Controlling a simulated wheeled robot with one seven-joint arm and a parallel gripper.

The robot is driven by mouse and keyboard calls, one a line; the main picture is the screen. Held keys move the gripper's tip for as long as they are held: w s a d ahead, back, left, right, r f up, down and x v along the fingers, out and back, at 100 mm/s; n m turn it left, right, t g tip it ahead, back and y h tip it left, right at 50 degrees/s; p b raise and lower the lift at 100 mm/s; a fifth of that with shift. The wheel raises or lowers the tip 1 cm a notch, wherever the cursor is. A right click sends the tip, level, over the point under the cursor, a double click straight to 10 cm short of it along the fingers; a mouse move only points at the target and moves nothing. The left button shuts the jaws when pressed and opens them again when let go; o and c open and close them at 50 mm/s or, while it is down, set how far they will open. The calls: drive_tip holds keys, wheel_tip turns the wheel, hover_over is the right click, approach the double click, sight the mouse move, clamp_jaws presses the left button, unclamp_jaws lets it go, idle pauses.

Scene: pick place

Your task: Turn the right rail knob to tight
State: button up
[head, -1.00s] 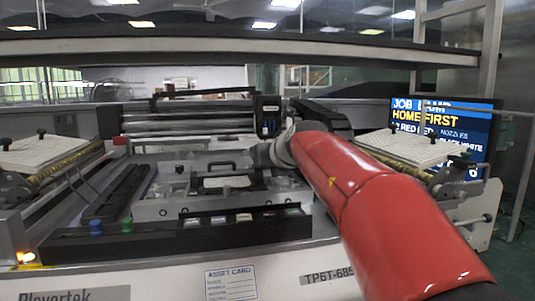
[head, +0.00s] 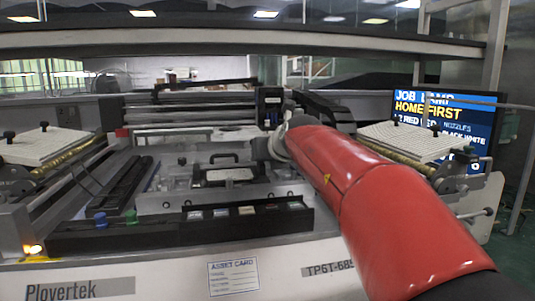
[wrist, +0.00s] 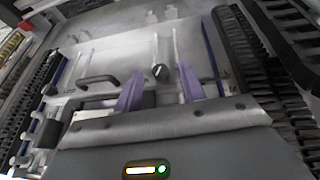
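In the wrist view a round black knob (wrist: 159,72) with a pale pointer mark stands on a light metal plate. My gripper (wrist: 160,84) has two purple fingers, spread apart and open, with nothing held between them. In that picture the knob appears between the fingertips, near their far ends. I cannot tell whether the fingers touch it or how far above the plate they are. In the head view my red arm reaches over the machine bed, and its end hides the fingers and the knob. The words on the knob's plate are not readable.
A dark handle (wrist: 97,83) rises from the plate left of the knob. Black ribbed strips (wrist: 270,60) run along the right side. In the head view a blue button (head: 101,220) and a green button (head: 131,216) stand at front left, and a lit screen (head: 445,125) at right.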

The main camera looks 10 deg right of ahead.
drive_tip(key=v, duration=0.7)
drive_tip(key=shift+s+r, duration=0.15)
drive_tip(key=shift+s, duration=0.25)
drive_tip(key=shift+w, duration=0.1)
